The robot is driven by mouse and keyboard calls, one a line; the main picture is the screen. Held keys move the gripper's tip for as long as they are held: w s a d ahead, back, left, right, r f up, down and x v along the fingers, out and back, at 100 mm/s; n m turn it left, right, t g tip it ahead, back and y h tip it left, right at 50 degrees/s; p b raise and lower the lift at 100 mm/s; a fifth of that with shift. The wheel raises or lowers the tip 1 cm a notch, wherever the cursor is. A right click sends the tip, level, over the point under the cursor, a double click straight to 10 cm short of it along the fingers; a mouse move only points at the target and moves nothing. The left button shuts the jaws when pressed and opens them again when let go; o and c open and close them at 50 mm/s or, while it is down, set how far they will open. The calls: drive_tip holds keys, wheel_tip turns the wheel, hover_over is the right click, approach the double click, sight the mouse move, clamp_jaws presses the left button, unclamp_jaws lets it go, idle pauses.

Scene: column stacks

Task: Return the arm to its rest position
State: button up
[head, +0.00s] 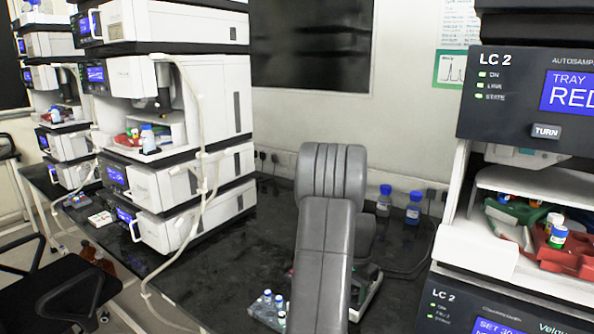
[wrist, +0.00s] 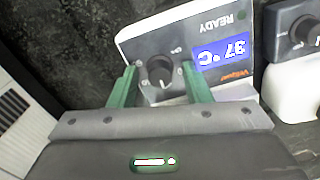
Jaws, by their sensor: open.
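My gripper (wrist: 159,70) shows in the wrist view with its two green fingers apart and nothing held between them. Beyond the fingers is a white and grey device (wrist: 227,92) with a black knob (wrist: 161,72), a blue display reading 37 °C and the word READY, seen upside down. The knob appears between the fingers in the picture; I cannot tell whether they touch the device. In the head view my grey arm (head: 325,245) reaches over the dark bench and hides the gripper.
A stack of instruments (head: 185,120) stands left on the black bench (head: 235,275), and the LC 2 stack (head: 520,110) stands close on the right. A rack of vials (head: 265,308) sits left of my arm. Blue-capped bottles (head: 413,210) stand behind. A second knobbed device (wrist: 292,85) is at right.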

drive_tip(key=shift+r, duration=0.1)
wheel_tip(320, 180, up, 14)
wheel_tip(320, 180, down, 14)
drive_tip(key=shift+f, duration=0.2)
drive_tip(key=shift+r+n, duration=0.1)
drive_tip(key=shift+n, duration=0.3)
drive_tip(key=n, duration=0.3)
drive_tip(key=shift+n, duration=0.4)
drive_tip(key=n, duration=0.5)
drive_tip(key=shift+p, duration=0.3)
drive_tip(key=n, duration=0.5)
drive_tip(key=shift+r+n+p, duration=0.1)
drive_tip(key=shift+n+p, duration=0.2)
drive_tip(key=shift+n, duration=0.1)
drive_tip(key=shift+n+p, duration=0.35)
drive_tip(key=shift+n, duration=2.25)
